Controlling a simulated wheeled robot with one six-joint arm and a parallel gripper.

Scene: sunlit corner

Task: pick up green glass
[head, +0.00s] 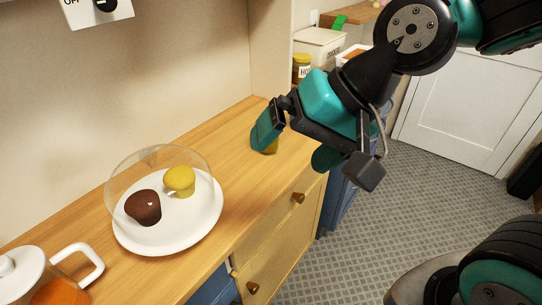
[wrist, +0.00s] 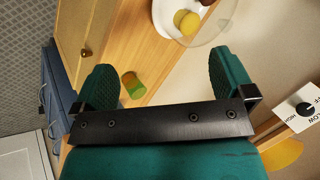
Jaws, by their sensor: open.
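A small green glass (wrist: 133,86) with an amber-yellow tint at its base shows in the wrist view, on the wooden counter (wrist: 140,45) close to the left finger's inner side. In the head view an amber bit (head: 271,146), probably the same glass, shows just behind a fingertip; the rest is hidden by my gripper. My gripper (head: 296,150) is open and empty above the right part of the counter. In the wrist view its two teal fingers (wrist: 165,64) stand wide apart, with the glass between them but nearer the left one. I cannot tell the remaining height.
A white plate (head: 205,225) under a clear dome holds a brown and a yellow muffin on the counter. A glass pitcher (head: 62,290) with orange contents stands at front left. Jars and boxes (head: 318,45) stand at the back. Drawers with brass knobs (head: 298,198) front the counter.

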